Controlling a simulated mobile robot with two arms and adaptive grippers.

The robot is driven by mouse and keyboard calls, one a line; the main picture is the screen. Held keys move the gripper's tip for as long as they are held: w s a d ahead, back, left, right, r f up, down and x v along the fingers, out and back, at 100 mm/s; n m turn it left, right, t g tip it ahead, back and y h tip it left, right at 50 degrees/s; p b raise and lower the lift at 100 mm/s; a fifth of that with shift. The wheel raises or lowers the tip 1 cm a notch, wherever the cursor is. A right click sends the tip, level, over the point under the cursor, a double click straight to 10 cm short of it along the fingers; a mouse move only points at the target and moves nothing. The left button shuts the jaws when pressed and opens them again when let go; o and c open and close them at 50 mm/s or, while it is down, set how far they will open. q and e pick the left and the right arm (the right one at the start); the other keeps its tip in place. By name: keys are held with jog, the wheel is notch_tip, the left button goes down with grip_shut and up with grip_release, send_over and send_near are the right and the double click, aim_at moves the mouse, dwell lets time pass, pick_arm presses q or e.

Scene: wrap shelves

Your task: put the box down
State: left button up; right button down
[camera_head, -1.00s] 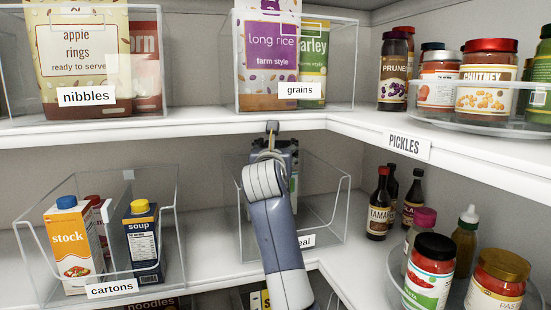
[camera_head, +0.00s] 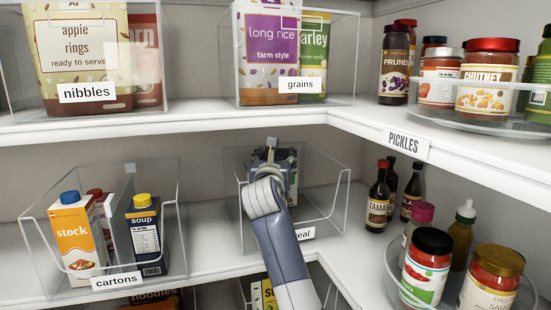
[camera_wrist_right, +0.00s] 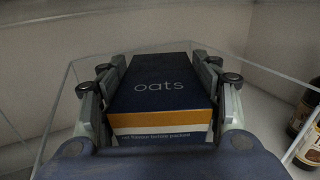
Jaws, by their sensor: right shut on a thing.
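The box is a dark blue oats box (camera_wrist_right: 160,88) with an orange and white band, seen from above in the right wrist view. My right gripper (camera_wrist_right: 163,80) is shut on it, with a finger on each side. In the head view the right gripper (camera_head: 272,160) is inside the clear bin labelled "cereal" (camera_head: 322,222) on the middle shelf, and my arm hides most of the box. I cannot tell whether the box's bottom touches the bin floor. My left gripper is not in view.
A clear cartons bin (camera_head: 183,240) stands to the left, holding stock and soup cartons. Dark sauce bottles (camera_head: 378,197) and a turntable of jars (camera_head: 392,270) are to the right. The upper shelf edge (camera_head: 200,128) runs above the arm.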

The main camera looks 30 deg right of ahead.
jog(key=shift+f, duration=0.2)
jog(key=c, duration=0.7)
grip_release()
jog(key=shift+o, duration=0.9)
jog(key=shift+s, duration=0.1)
jog(key=shift+r, duration=0.1)
